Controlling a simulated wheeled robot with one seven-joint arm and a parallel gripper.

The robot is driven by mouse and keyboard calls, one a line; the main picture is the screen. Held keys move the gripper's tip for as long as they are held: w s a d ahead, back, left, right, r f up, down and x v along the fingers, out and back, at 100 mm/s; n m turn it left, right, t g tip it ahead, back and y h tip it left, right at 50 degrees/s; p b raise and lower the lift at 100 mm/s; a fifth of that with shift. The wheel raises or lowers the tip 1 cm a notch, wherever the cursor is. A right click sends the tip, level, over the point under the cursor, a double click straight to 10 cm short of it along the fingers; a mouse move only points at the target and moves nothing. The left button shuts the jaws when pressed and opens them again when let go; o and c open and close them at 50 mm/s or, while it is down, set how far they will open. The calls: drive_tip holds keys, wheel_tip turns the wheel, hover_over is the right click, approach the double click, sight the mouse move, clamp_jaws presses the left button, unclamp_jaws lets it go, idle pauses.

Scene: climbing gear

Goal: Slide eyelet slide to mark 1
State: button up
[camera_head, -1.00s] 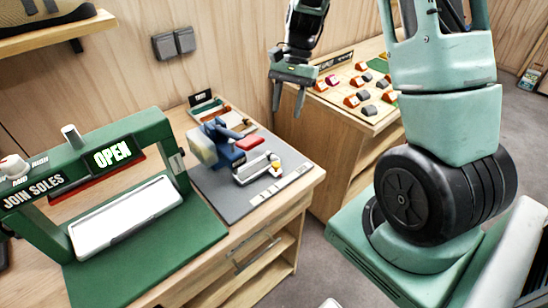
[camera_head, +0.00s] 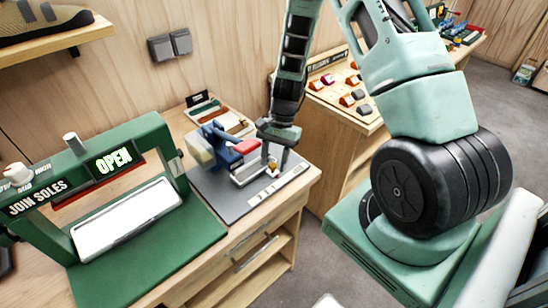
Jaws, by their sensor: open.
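A blue eyelet press (camera_head: 217,145) with a red lever (camera_head: 246,146) stands on a grey mat (camera_head: 222,207). In front of it lies a pale metal rail (camera_head: 247,177). A small yellow and white piece, seemingly the eyelet slide (camera_head: 272,167), sits at the rail's right end. My gripper (camera_head: 274,160) points down over that end, fingers open, one on either side of the small piece as seen from here. Contact cannot be told. Small white mark labels (camera_head: 262,193) lie along the mat's front; their numbers are too small to read. My gripper partly hides the slide.
A green sole press (camera_head: 125,165) with a lit "OPEN" sign stands at left on the same wooden bench. A small parts tray (camera_head: 228,122) lies behind the eyelet press. A second bench with red and dark blocks (camera_head: 346,100) stands behind my arm at right.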

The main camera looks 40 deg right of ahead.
clamp_jaws()
drive_tip(key=shift+a, duration=1.7)
unclamp_jaws()
drive_tip(key=shift+d, duration=0.1)
drive_tip(key=b+v, duration=0.2)
drive_tip(key=v, duration=1.5)
drive_tip(key=shift+r+b, duration=0.15)
drive_tip(key=shift+b, duration=0.2)
